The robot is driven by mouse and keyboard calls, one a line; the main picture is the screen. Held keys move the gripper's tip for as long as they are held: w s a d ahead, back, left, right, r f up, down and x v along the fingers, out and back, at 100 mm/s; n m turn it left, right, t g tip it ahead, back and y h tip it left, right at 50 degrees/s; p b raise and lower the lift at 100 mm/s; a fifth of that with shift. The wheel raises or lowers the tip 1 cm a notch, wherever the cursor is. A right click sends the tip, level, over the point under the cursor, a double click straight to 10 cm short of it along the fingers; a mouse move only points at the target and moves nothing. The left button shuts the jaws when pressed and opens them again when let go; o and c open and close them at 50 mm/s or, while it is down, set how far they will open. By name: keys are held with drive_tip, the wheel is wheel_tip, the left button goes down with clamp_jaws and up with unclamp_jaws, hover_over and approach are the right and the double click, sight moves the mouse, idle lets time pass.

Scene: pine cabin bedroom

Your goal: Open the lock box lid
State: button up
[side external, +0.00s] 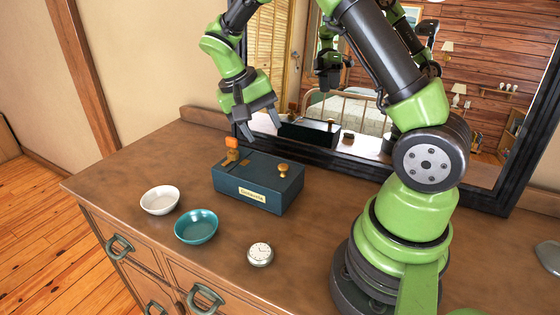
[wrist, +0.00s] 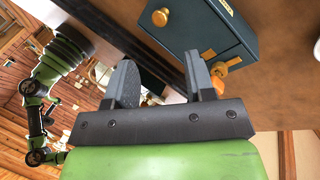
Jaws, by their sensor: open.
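The dark blue lock box (side external: 258,187) sits on the dresser top with its lid lying flat and shut. A pale label is on its front. An orange knob (side external: 232,142) stands at the left end of its top, and a brass knob (side external: 283,170) stands near the right end. My gripper (side external: 263,131) is open and empty above and behind the box, fingers pointing down. In the wrist view, the box (wrist: 215,38) is beyond my fingers (wrist: 160,60). The orange knob (wrist: 233,62) appears close to one fingertip, but I cannot tell whether they touch.
A white bowl (side external: 160,200) and a teal bowl (side external: 196,227) stand in front of the box. A dark-framed mirror (side external: 360,160) stands behind the box. The dresser top (side external: 130,175) is clear left of the box.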

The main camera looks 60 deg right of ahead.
sight(282, 165)
drive_tip(key=x, duration=1)
drive_tip(key=shift+d+f, duration=0.15)
clamp_jaws()
